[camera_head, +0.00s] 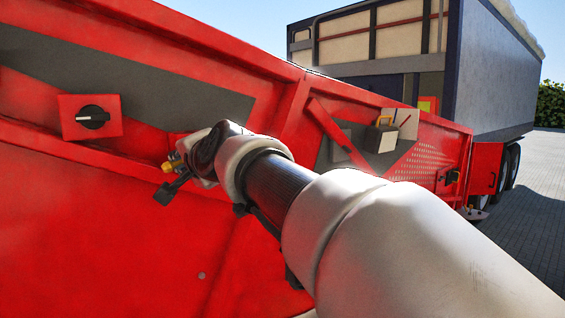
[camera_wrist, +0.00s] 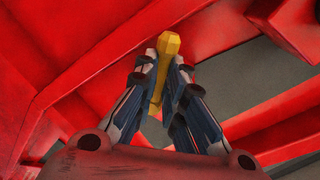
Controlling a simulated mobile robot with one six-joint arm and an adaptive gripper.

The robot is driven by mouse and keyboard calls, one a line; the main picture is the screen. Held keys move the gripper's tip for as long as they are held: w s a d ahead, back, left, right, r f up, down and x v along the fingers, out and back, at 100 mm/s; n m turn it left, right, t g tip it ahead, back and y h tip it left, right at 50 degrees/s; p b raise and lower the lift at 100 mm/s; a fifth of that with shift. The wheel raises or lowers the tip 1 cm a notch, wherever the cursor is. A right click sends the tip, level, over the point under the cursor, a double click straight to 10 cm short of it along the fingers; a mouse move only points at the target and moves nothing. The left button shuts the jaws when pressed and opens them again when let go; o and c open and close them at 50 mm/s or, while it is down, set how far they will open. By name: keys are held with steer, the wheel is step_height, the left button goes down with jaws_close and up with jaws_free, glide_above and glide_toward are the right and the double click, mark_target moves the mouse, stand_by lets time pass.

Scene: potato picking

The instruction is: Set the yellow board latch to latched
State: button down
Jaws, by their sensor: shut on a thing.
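The yellow board latch (camera_wrist: 168,43) shows in the wrist view as a yellow bar with a faceted end, running down between the fingers. My gripper (camera_wrist: 161,75) is shut on it, with a dark finger pad on each side. The faceted end sticks out beyond the fingertips. In the head view my gripper (camera_head: 178,178) is at the red machine's side, and a small yellow bit of the latch (camera_head: 174,158) shows beside it. My wrist and arm hide most of the latch's mount there, so I cannot tell its set position.
The red machine side (camera_head: 120,220) fills the left. A black rotary switch (camera_head: 92,117) on a red plate is left of my gripper. A red diagonal bar (camera_head: 335,130) and a small dark box (camera_head: 380,138) are to the right. A trailer (camera_head: 490,70) stands behind on paving.

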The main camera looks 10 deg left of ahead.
steer(key=shift+a+r+m+g+y+p, duration=0.15)
steer(key=shift+r+m+g+p, duration=0.1)
steer(key=shift+m, duration=0.5)
steer(key=shift+d+r+m+g+y+p, duration=0.15)
steer(key=shift+r+m+g+p, duration=0.1)
steer(key=shift+m, duration=0.5)
steer(key=shift+s+a, duration=0.1)
steer(key=c, duration=1.7)
jaws_free()
steer(key=shift+r, duration=0.1)
steer(key=shift+r, duration=0.1)
steer(key=v, duration=1.2)
steer(key=shift+s, duration=0.1)
